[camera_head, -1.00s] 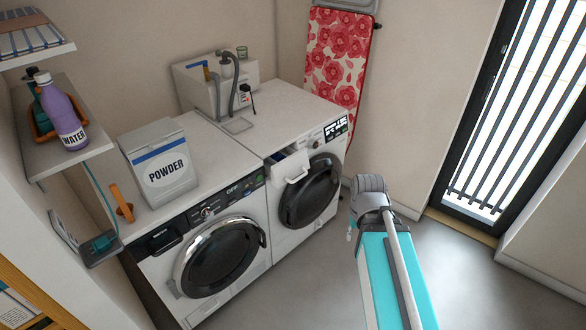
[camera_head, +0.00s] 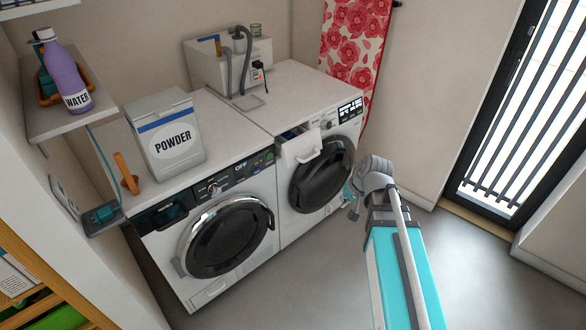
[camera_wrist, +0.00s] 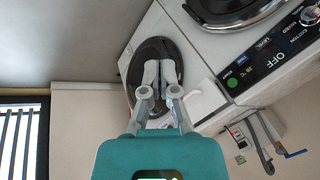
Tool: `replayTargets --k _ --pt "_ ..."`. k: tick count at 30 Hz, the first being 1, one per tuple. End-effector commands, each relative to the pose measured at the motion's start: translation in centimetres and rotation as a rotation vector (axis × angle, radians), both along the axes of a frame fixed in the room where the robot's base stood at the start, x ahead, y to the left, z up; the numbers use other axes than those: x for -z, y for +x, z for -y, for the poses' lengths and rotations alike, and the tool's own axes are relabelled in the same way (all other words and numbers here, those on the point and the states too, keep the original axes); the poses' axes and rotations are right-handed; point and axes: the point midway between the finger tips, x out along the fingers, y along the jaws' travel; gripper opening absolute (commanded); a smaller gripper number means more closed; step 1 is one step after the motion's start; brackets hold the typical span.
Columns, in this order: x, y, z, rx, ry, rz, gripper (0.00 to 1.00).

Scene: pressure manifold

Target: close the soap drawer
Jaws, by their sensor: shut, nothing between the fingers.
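The white soap drawer (camera_head: 300,149) sticks out of the upper left front of the right-hand machine (camera_head: 312,205), above its dark round door (camera_head: 321,180). Its front has a white curved handle, and the inside shows dark from above. The drawer also appears in the wrist view (camera_wrist: 204,101), to the right of the fingers. My gripper (camera_head: 352,200) is in front of the machine, to the right of and below the drawer in the head view. In the wrist view its fingers (camera_wrist: 161,74) are together and empty, in front of the dark door. It appears apart from the drawer.
A left-hand machine (camera_head: 225,235) stands beside it. A powder box (camera_head: 168,140) stands on top of the left machine. A shelf holds a purple water bottle (camera_head: 65,75). Grey floor (camera_head: 320,280) is open in front. An ironing board (camera_head: 350,45) leans behind.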

Motion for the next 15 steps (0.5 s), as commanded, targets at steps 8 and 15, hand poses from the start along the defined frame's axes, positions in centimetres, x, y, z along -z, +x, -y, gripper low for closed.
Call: replayTargets --k 8,15 --pt "3.5 5.9 -3.6 0.099 0.239 0.109 0.0" --pt "5.0 10.6 -5.8 0.205 0.448 0.183 0.0"
